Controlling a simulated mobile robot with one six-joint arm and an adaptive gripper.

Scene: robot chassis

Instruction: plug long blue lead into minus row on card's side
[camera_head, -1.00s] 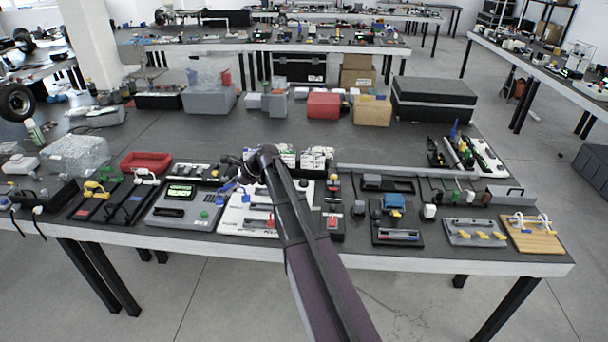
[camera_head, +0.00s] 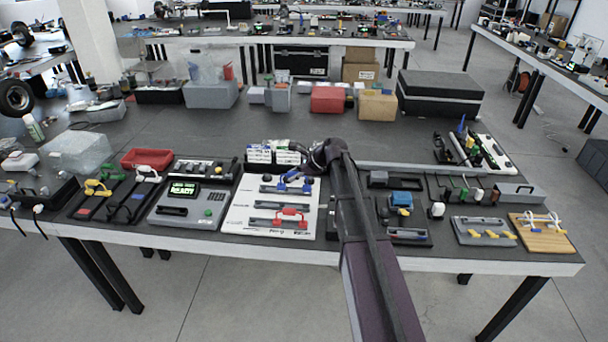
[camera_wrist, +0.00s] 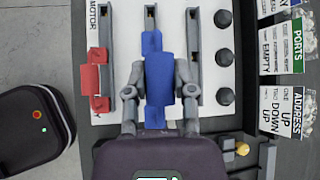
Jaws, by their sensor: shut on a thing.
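A blue lead (camera_wrist: 160,80) is between the two fingers of my gripper (camera_wrist: 158,88) in the wrist view. My gripper is shut on it. The lead lies above a white board (camera_wrist: 125,25) with three parallel grey rows, in line with the middle row (camera_wrist: 151,18) in this view. I cannot tell whether it touches the board. A red lead (camera_wrist: 96,80) sits at the left row (camera_wrist: 107,45). In the head view the blue lead (camera_head: 291,180) shows near the far row of the board (camera_head: 236,213), and the red lead (camera_head: 290,215) at the near row.
Three dark knobs (camera_wrist: 225,57) stand right of the rows in the wrist view. Labelled packs, including PORTS (camera_wrist: 283,53) and ADDRESS (camera_wrist: 286,113), stand beyond them. A grey device with a READY screen (camera_head: 184,189) is left of the board in the head view.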

